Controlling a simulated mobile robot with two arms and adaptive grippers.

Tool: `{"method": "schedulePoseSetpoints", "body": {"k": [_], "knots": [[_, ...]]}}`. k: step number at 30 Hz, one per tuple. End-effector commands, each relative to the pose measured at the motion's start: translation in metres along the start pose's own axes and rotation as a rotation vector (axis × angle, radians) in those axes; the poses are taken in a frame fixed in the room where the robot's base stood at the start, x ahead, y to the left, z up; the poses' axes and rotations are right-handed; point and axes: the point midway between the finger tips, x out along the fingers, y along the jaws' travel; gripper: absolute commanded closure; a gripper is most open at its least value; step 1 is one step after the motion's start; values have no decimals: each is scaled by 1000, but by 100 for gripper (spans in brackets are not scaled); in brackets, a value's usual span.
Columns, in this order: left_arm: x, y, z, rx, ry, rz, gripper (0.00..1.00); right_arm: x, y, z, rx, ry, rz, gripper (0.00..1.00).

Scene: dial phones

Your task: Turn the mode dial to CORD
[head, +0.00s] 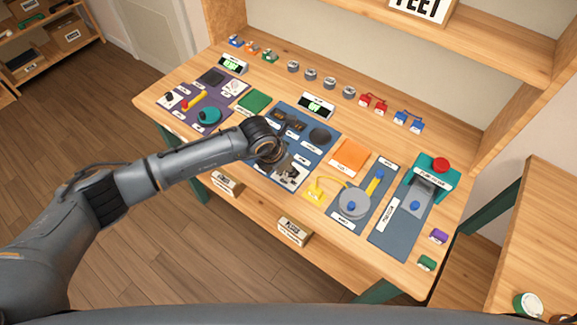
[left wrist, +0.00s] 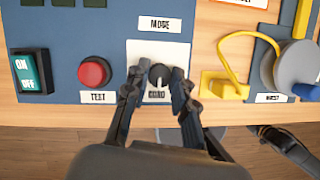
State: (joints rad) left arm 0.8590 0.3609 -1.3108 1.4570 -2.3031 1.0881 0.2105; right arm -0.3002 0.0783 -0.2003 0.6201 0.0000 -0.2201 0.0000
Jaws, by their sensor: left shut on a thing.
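The mode dial (left wrist: 159,73) is a small dark knob on a white plate. In the left wrist view the MODE label (left wrist: 160,24) is above it and the CORD label (left wrist: 157,94) just below it. A pale mark shows on the knob's lower side, but its exact direction is too small to tell. My left gripper (left wrist: 158,78) is shut on the dial, one finger on each side. In the head view this gripper (head: 288,174) is over the front of the blue middle panel, and the arm partly covers the panel. A dark jointed part, perhaps my right gripper (left wrist: 284,146), shows at the lower right.
A yellow block with a cord (left wrist: 224,86) is close on the right, beside a grey round crank (left wrist: 294,68). The table's front edge is just below the dial.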

Motion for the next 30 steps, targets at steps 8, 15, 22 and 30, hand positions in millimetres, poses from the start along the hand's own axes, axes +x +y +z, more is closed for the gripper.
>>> {"method": "schedulePoseSetpoints", "body": {"k": [8,15,22,30], "knots": [[0,1,1,0,-1,1,52,0,0,0,0,0,0,80],[-1,0,0,1,-1,0,52,0,3,1,-1,-1,4,80],[-27,1,1,2,-4,1,52,0,2,0,-1,0,3,80],[-85,1,1,2,-4,2,52,0,2,0,0,0,2,80]]}}
